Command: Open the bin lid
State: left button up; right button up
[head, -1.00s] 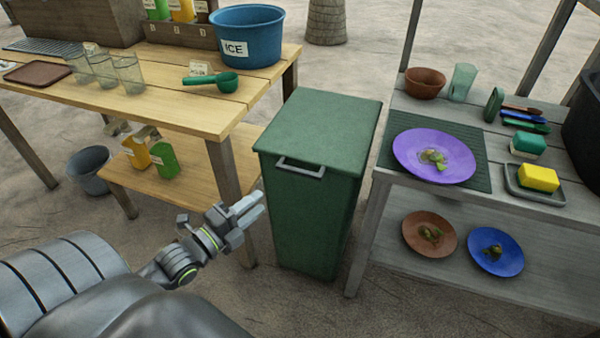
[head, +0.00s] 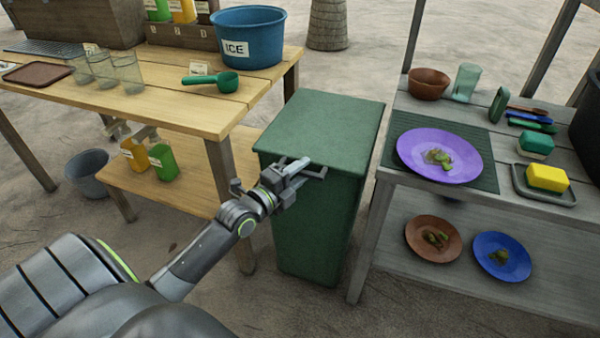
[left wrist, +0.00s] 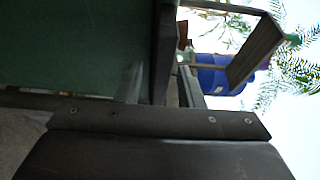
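The green bin (head: 318,220) stands between two tables, and its flat lid (head: 325,125) is down. I cannot tell whether the fingers touch the handle. My right gripper is not in view.
The wooden table (head: 185,110) at left holds a blue ice tub (head: 248,45), a green scoop (head: 215,82) and glasses. The grey table (head: 400,110) at right holds a purple plate (head: 438,155) and washing things. Both tables stand close beside the bin.

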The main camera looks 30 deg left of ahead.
pick_arm(q)
grip_shut()
dwell(0.3)
jog(key=shift+r, duration=0.25)
